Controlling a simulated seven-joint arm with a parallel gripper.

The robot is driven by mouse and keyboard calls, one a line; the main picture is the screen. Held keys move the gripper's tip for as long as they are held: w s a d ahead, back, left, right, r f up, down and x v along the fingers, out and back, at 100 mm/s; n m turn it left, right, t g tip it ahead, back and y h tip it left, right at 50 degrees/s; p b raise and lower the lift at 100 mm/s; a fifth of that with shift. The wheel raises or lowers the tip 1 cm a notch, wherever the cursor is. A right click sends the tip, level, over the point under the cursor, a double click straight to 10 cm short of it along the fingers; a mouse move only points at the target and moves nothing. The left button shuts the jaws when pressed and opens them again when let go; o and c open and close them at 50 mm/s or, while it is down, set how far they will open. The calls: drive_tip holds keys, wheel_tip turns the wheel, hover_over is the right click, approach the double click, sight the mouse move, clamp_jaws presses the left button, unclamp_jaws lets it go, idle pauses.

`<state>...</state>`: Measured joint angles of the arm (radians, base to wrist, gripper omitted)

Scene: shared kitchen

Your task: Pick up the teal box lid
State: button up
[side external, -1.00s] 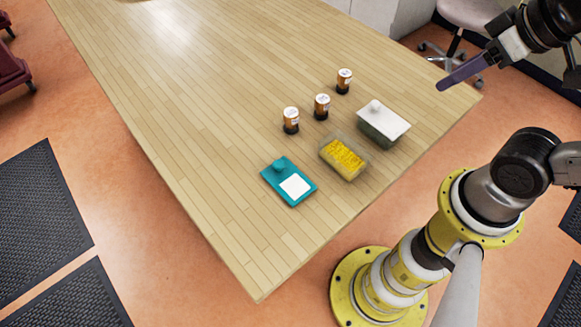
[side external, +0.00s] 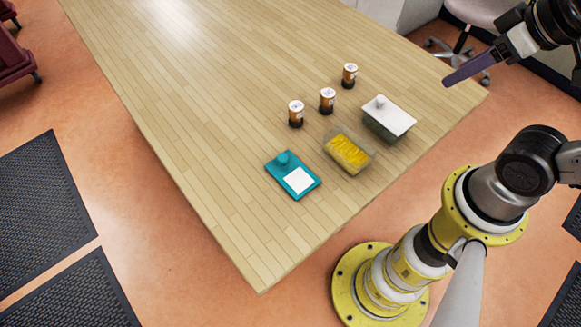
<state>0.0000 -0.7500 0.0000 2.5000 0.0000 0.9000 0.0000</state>
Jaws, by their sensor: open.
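The teal box lid (side external: 281,170) lies flat on the wooden table, near the table's front corner. It has a round teal knob (side external: 283,159) and a white square label (side external: 299,180) on top. My gripper (side external: 447,84) is at the upper right, with a long purple finger pointing left and down. It is well apart from the lid, above the table's right edge, and holds nothing that I can see. The two fingers overlap in this view, so the gap between them is hidden.
An open clear box (side external: 348,154) with yellow contents stands right of the lid. Behind it is a box with a white knobbed lid (side external: 389,116). The table's left part (side external: 190,110) is clear.

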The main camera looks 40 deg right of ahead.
drive_tip(key=w+a+r+m, duration=0.2)
drive_tip(key=w+r+m, duration=0.25)
drive_tip(key=m, duration=0.75)
drive_tip(key=m+g, duration=0.6)
hover_over(283, 157)
wheel_tip(283, 157, down, 6)
wheel_tip(283, 157, down, 13)
drive_tip(key=shift+f, duration=0.1)
drive_tip(key=shift+c, duration=0.2)
